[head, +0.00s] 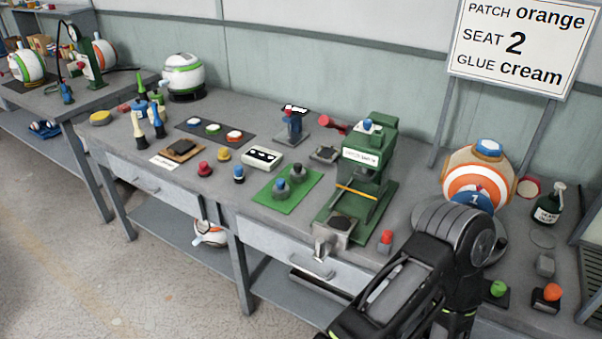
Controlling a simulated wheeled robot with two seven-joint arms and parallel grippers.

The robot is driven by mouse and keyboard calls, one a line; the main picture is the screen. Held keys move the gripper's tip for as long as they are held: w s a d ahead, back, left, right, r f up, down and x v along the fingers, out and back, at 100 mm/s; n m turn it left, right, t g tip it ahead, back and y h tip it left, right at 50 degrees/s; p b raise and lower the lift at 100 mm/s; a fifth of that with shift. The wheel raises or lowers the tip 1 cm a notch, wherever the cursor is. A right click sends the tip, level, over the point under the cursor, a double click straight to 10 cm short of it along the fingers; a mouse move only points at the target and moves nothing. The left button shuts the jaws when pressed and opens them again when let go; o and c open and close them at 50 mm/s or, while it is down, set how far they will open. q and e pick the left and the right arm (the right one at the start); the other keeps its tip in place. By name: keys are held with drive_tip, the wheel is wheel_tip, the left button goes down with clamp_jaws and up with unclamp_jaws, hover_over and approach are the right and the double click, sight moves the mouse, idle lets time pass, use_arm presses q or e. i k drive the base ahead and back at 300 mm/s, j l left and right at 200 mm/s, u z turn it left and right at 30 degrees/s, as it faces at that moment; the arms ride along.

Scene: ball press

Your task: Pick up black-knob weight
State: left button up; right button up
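A dark arm of mine crosses the lower right and leaves at the bottom edge. Its gripper is out of frame. My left arm and gripper do not show.
A green press (380,150) stands right of the mat. A red-knob weight (386,242) is near the front edge. A cassette-like box (262,158) lies behind the mat. A white-and-orange ball (462,179) stands right. A sign (518,45) reads PATCH orange, SEAT 2, GLUE cream.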

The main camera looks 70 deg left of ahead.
sight(297, 174)
drive_tip(key=i+j, duration=0.35)
drive_tip(key=u, duration=2.5)
